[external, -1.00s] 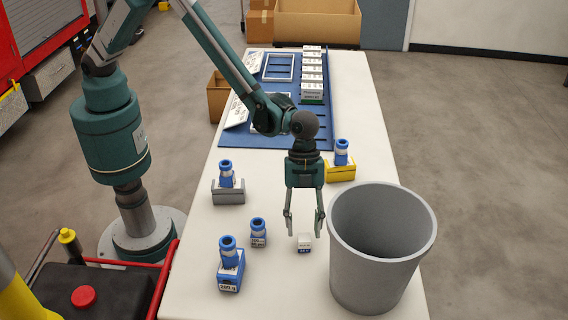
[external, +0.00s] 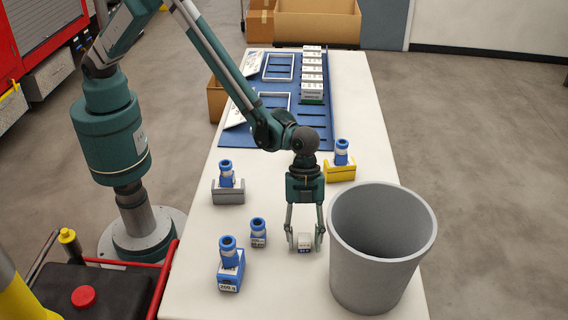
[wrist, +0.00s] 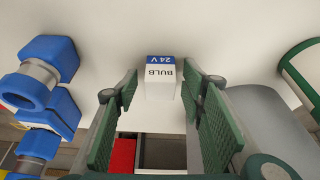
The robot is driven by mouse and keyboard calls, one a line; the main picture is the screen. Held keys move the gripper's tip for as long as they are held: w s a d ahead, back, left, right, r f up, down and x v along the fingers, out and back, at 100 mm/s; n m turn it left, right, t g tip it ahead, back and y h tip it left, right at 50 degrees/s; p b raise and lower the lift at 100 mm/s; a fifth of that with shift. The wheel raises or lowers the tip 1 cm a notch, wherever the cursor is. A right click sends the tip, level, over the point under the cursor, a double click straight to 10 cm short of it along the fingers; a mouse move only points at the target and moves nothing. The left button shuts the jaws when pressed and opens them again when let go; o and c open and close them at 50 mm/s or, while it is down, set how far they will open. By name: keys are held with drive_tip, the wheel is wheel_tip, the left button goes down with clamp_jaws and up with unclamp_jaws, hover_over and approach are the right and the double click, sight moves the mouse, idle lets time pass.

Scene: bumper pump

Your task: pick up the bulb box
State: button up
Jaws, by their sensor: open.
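The bulb box (external: 305,242) is a small white box with a blue band, standing on the white table left of the grey bin. In the wrist view the bulb box (wrist: 160,78) shows "BULB" and "24 V" lettering. My gripper (external: 305,240) is low over the table, with one finger on each side of the box. In the wrist view my gripper (wrist: 160,115) has its green finger pads apart, with the box between and beyond them.
The grey bin (external: 375,270) stands close right of my gripper. Blue-capped items stand to the left: a small one (external: 258,233) and a larger one (external: 230,265). A grey holder (external: 228,190) and a yellow holder (external: 340,170) stand behind. A blue tray (external: 290,130) lies farther back.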

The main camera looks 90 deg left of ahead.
sight(304, 237)
drive_tip(key=shift+c, duration=0.4)
drive_tip(key=c, duration=0.9)
drive_tip(key=shift+r, duration=0.1)
drive_tip(key=shift+r+p, duration=0.55)
drive_tip(key=shift+r, duration=4.4)
